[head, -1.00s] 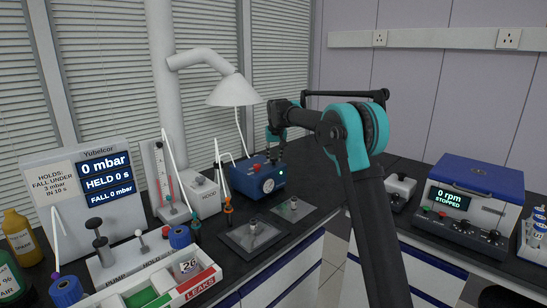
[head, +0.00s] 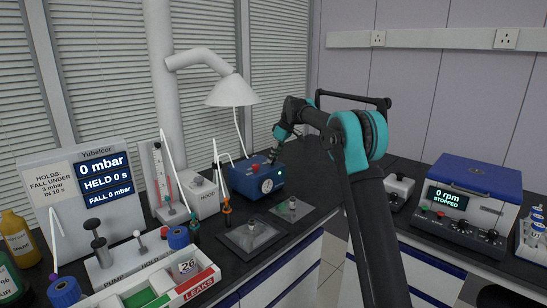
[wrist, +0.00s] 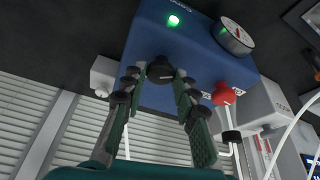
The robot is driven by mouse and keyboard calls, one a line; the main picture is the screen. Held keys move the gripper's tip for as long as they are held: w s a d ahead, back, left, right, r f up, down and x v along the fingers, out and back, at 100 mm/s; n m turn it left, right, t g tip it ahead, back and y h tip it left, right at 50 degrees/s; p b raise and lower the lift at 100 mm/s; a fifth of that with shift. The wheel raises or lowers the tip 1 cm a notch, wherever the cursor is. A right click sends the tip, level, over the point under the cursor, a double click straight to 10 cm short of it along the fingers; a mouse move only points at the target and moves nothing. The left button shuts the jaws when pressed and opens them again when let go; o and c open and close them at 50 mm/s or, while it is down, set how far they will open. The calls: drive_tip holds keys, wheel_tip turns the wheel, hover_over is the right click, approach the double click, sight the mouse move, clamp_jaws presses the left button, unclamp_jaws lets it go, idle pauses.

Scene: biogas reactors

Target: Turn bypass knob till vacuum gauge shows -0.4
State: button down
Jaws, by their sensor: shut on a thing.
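The blue vacuum pump box (head: 243,180) stands on the dark bench, and its round white vacuum gauge (head: 267,186) faces the front. A black bypass knob (wrist: 160,68) sits on the box's blue face (wrist: 190,40). My gripper (wrist: 158,80) has its fingers on both sides of this knob, closed on it. In the head view my gripper (head: 274,156) is at the box's top, and the knob is hidden there.
A red knob (wrist: 225,93) and a lit green lamp (wrist: 173,20) are close by on the box. A white lamp-like hood (head: 232,90) hangs above. Orange and dark bottles (head: 227,211) and flat grey plates (head: 252,234) stand in front.

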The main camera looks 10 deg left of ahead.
drive_tip(key=shift+n+g, duration=0.3)
drive_tip(key=shift+n, duration=0.3)
drive_tip(key=c, duration=1.2)
unclamp_jaws()
drive_tip(key=v, duration=1.2)
